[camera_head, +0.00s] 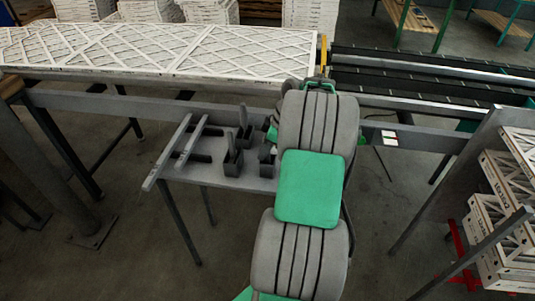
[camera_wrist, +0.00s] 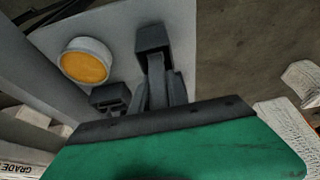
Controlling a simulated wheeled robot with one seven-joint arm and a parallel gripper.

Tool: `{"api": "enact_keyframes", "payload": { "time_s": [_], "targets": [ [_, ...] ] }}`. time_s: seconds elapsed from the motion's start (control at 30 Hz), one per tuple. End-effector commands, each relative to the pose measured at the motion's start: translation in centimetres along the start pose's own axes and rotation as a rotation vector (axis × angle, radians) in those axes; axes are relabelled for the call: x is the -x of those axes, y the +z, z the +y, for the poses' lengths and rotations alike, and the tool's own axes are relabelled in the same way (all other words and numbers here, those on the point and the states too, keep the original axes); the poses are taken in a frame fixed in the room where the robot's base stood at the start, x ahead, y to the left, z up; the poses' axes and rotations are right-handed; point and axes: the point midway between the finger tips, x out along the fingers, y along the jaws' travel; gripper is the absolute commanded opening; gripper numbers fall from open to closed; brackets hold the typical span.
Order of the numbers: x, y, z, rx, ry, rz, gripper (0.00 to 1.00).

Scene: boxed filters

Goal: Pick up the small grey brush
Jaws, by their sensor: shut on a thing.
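In the wrist view, my gripper (camera_wrist: 160,88) is shut on a narrow grey piece, apparently the small grey brush (camera_wrist: 157,66). Most of it is hidden between the fingers, and its bristles cannot be made out. A dark square block (camera_wrist: 153,38) lies just beyond the fingertips; I cannot tell whether it touches the held piece. In the head view, my arm hides the gripper and the held piece, beside several dark holders (camera_head: 232,163) on a grey side table (camera_head: 207,176). An upright grey piece (camera_head: 243,117) stands at the holders.
A second dark block (camera_wrist: 110,97) and a round yellow disc with a pale rim (camera_wrist: 87,61) are close left of the fingers. White lattice filters (camera_head: 120,50) lie on the bench behind. A conveyor (camera_head: 430,75) runs right. Stacked white frames (camera_head: 500,215) stand far right.

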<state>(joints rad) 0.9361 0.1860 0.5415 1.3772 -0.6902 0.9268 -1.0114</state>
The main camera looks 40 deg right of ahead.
Motion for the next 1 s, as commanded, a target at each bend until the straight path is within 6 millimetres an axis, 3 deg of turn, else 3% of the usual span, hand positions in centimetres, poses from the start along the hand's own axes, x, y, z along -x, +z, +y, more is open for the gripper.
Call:
{"api": "enact_keyframes", "payload": {
  "time_s": [0.27, 0.67, 1.0],
  "targets": [
    [0.8, -0.3, 0.1, 0.000, 0.003, 0.001, 0.00],
    [8.7, -3.6, 0.1, 0.001, 0.002, 0.000, 0.00],
    [9.3, -3.8, 0.0, -0.001, 0.000, 0.000, 0.00]
  ]
}}
